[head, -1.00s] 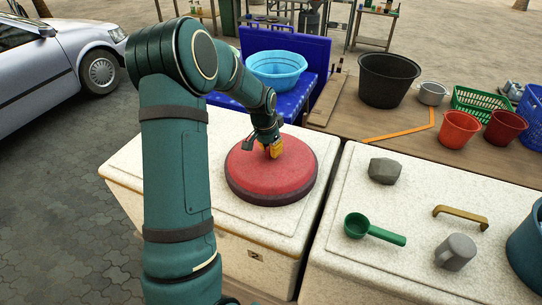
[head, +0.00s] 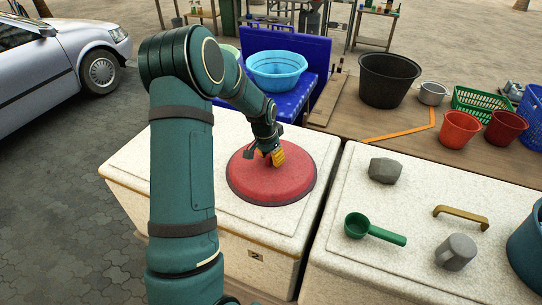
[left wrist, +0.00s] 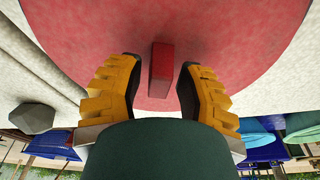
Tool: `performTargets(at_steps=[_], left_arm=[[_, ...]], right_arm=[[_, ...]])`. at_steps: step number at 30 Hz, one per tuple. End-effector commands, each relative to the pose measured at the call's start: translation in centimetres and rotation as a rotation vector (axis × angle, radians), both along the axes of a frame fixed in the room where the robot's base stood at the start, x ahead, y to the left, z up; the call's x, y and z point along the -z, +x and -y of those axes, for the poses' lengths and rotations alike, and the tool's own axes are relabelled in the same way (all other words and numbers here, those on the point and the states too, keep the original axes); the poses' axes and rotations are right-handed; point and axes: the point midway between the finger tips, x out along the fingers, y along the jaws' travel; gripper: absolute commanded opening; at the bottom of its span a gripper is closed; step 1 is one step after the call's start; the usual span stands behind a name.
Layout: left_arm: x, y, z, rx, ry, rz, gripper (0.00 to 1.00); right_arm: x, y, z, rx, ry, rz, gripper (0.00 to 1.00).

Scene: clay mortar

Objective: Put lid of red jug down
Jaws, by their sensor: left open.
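The red jug lid (head: 271,185) is a wide round disc lying on the white speckled top of the left chest (head: 180,165). In the left wrist view the lid (left wrist: 225,45) fills the upper middle, with its small red block handle (left wrist: 161,70) standing up. My left gripper (head: 274,158) is over the lid's middle. In the left wrist view its yellow fingers (left wrist: 160,90) are spread on both sides of the handle, with a gap on each side. The jug itself cannot be made out. My right gripper is not seen.
On the right chest lie a grey stone (head: 385,170), a green scoop (head: 375,232), a tan handle (head: 462,214) and a grey mug (head: 456,251). Behind are a black bucket (head: 387,80) and a light-blue basin (head: 276,70).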

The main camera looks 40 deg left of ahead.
Motion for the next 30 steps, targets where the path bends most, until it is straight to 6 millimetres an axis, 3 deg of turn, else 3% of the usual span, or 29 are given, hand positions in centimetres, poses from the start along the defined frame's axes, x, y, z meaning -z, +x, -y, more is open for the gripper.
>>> performTargets(at_steps=[5,18,24,30], left_arm=[[-1.7,-0.2,-0.1,0.0,0.002,0.004,0.36],[-10.0,-1.9,-0.2,0.0,0.001,0.003,0.36],[-11.8,-2.3,-0.2,0.0,0.001,0.002,0.36],[-12.0,-2.4,-0.2,0.0,0.0,0.0,0.36]], right_arm=[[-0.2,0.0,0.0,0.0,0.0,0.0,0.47],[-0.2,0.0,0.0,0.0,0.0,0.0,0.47],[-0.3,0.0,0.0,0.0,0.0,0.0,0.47],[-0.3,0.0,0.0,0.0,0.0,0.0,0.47]])
